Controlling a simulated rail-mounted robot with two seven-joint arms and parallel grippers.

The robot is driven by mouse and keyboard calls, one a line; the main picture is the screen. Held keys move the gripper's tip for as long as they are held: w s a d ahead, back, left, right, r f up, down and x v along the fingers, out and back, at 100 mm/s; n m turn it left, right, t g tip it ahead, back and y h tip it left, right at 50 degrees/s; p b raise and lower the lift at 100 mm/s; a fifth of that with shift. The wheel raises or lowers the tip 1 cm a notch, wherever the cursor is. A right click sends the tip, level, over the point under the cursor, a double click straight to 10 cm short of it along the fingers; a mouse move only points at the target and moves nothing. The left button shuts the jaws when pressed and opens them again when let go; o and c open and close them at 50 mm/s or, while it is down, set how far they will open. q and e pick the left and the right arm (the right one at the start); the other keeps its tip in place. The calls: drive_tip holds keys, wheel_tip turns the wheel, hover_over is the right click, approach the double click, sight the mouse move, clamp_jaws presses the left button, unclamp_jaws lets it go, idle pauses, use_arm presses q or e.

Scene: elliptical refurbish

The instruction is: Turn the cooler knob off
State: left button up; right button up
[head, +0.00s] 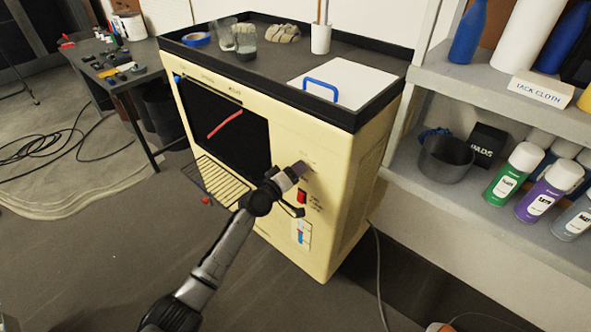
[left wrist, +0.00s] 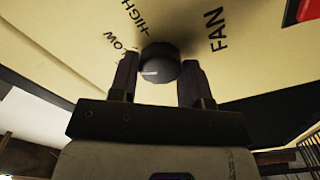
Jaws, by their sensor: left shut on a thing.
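The cooler (head: 335,215) is a cream cabinet with a dark top and a black front opening. Its dark round fan knob (left wrist: 160,63) shows in the left wrist view, near the printed words FAN, HIGH and LOW. A white mark on the knob points to the left of that view. My left gripper (head: 298,169) is at the upper right of the cooler's front. In the left wrist view its two fingers (left wrist: 159,82) stand on either side of the knob, shut on it. In the head view the gripper hides the knob. My right gripper is in neither view.
A red switch (head: 302,196) is just below the gripper. Gloves (head: 283,32), blue tape (head: 196,39) and a white board with a blue handle (head: 345,80) lie on the cooler. Shelves with spray cans (head: 515,170) stand at right; a workbench (head: 110,70) stands at left.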

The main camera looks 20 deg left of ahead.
use_arm(q)
drive_tip(key=n+p, duration=0.1)
drive_tip(key=n, duration=0.3)
drive_tip(key=shift+n, duration=0.4)
idle(0.5)
drive_tip(key=o, duration=0.9)
drive_tip(key=shift+p+v, duration=2.25)
drive_tip(key=shift+v, duration=4.7)
